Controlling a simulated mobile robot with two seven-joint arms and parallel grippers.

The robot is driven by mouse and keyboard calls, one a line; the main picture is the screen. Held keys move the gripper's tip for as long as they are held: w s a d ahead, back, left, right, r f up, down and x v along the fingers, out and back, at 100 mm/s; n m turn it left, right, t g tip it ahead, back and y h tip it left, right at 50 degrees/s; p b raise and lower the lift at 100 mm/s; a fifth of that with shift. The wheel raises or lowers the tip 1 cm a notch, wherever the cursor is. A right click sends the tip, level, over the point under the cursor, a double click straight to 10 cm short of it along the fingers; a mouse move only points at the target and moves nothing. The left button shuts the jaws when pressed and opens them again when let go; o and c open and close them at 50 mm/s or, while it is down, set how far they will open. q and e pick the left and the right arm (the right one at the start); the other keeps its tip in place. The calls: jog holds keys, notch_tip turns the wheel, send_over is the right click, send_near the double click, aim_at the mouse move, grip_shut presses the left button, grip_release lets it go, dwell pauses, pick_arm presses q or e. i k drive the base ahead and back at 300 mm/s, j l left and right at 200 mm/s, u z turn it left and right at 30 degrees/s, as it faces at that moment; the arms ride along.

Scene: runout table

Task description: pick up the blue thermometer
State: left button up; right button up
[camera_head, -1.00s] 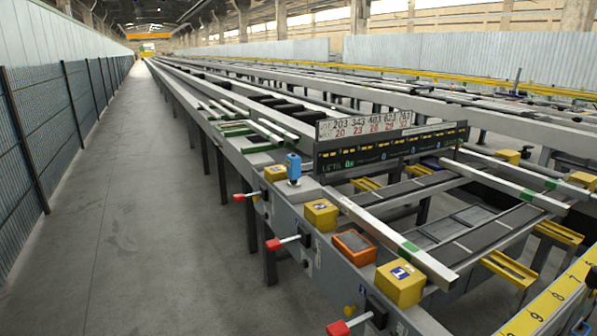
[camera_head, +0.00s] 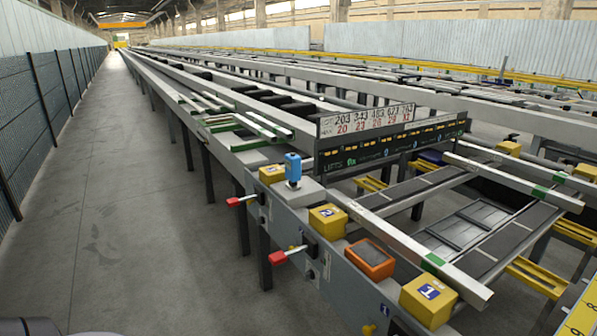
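The blue thermometer (camera_head: 293,168) stands upright on a grey block at the near edge of the runout table (camera_head: 345,272), left of the dark display board. It is a small blue device with a darker base. Neither of my grippers shows in the head view. A dark rounded shape at the bottom left corner may be part of my own body.
Yellow boxes (camera_head: 327,222), (camera_head: 428,301) and an orange-topped box (camera_head: 369,258) sit along the table edge. Red-knobbed levers (camera_head: 279,257) stick out towards the aisle. The grey floor (camera_head: 130,230) on the left is clear up to the fence (camera_head: 35,120).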

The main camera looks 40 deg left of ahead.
aim_at(292, 164)
jog(key=i+j+z, duration=0.15)
jog(key=j, duration=0.4)
jog(key=j+z, duration=0.2)
jog(key=j, duration=0.3)
jog(key=j+z, duration=0.15)
jog(key=j, duration=0.4)
jog(key=j+z, duration=0.2)
jog(key=j, duration=0.35)
jog(key=k+j+z, duration=0.15)
jog(key=j, duration=0.4)
jog(key=j+z, duration=0.2)
jog(key=j, duration=0.35)
jog(key=k+j+z, duration=0.15)
jog(key=j, duration=0.35)
